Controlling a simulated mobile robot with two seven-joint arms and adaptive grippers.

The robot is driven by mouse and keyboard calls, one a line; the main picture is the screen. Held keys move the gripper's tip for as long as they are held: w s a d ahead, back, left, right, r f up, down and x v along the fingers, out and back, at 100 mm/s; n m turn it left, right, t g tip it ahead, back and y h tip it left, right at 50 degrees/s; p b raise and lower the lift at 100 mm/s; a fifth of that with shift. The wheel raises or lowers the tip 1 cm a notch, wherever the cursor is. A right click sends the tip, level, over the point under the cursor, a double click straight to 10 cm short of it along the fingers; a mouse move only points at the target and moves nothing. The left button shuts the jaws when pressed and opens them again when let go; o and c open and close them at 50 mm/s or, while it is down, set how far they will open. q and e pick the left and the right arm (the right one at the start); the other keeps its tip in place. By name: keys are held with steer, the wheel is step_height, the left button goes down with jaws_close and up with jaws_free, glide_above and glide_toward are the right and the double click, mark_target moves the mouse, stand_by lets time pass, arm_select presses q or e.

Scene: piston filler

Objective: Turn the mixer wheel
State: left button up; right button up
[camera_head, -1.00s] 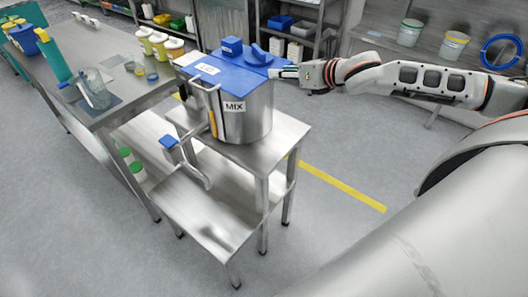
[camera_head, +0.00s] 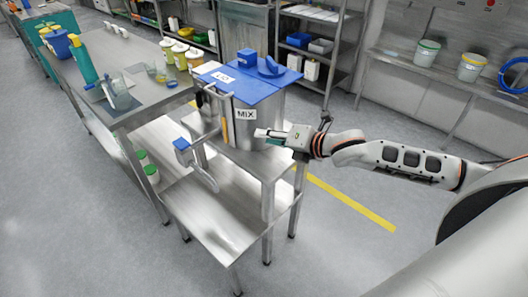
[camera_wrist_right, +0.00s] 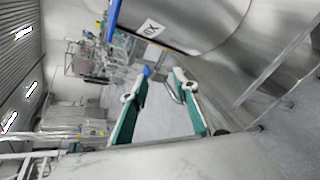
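The steel filler pot (camera_head: 262,103) stands on a metal stand and has a blue lid (camera_head: 236,84) and a MIX label; it fills the upper part of the right wrist view (camera_wrist_right: 195,25). On the lid are a blue rounded piece (camera_head: 271,67), perhaps the mixer wheel, and a blue block (camera_head: 247,57). A bent metal bar (camera_head: 217,120) runs down the pot's front left. My right gripper (camera_head: 262,133) is in front of the pot's lower right side, below the lid. Its two teal fingers (camera_wrist_right: 161,74) are apart with nothing between them. My left gripper is out of view.
The stand (camera_head: 228,225) has a lower shelf and a bent pipe with a blue end (camera_head: 182,144) at its left. A steel table (camera_head: 125,85) with jars and bottles is at the left. Shelves (camera_head: 310,40) stand behind. Open floor lies at the right.

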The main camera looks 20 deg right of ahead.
steer(key=shift+s+a+f+m+y, duration=0.15)
steer(key=shift+s+a+f+m, duration=0.25)
steer(key=shift+a+f+m, duration=0.25)
steer(key=shift+s+a+f+m+y, duration=0.15)
steer(key=shift+s+a+f+m, duration=0.25)
steer(key=shift+a+f, duration=0.35)
steer(key=shift+d+f, duration=0.1)
